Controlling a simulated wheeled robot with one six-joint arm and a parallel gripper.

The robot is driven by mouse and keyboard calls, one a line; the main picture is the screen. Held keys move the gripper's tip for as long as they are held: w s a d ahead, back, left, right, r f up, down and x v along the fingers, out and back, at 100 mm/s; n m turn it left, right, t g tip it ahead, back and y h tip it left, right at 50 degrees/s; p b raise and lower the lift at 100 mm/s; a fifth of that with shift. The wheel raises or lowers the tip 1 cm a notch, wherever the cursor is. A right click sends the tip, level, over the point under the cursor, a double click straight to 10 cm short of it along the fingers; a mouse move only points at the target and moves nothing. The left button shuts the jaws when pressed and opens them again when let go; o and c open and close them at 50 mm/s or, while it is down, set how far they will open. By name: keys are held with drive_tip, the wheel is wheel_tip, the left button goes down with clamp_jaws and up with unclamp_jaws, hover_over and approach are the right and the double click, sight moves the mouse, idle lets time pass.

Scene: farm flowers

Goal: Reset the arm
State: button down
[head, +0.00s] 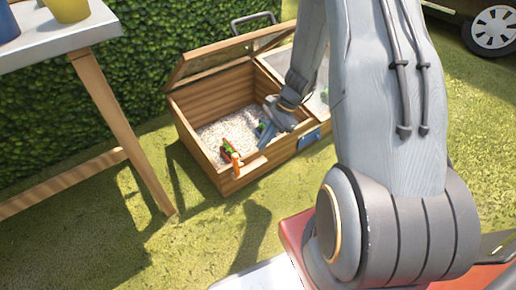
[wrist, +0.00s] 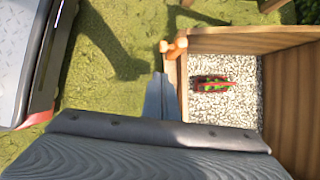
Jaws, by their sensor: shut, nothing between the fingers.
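My arm reaches out over a wooden box (head: 238,178) on the grass. My gripper (head: 264,132) is shut and empty, with its blue-grey fingers over the front part of the open compartment. In the wrist view the closed fingers (wrist: 160,96) show beside the box wall. A small red and green object (head: 227,147) lies on pale gravel (head: 226,128) inside the box; it also shows in the wrist view (wrist: 211,83). An orange piece (head: 236,162) sits at the box's front edge.
The box's left lid (head: 218,52) stands raised. A table (head: 103,28) with yellow (head: 68,9) and blue pots stands at the left. A hedge (head: 130,62) runs behind. A vehicle wheel (head: 494,28) shows at the top right. Open grass (head: 120,240) lies in front.

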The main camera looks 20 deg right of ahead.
drive_tip(key=a+p+v, duration=0.1)
drive_tip(key=v, duration=0.5)
drive_tip(key=shift+s+r+p, duration=0.15)
drive_tip(key=shift+r+p, duration=0.15)
drive_tip(key=shift+p, duration=0.1)
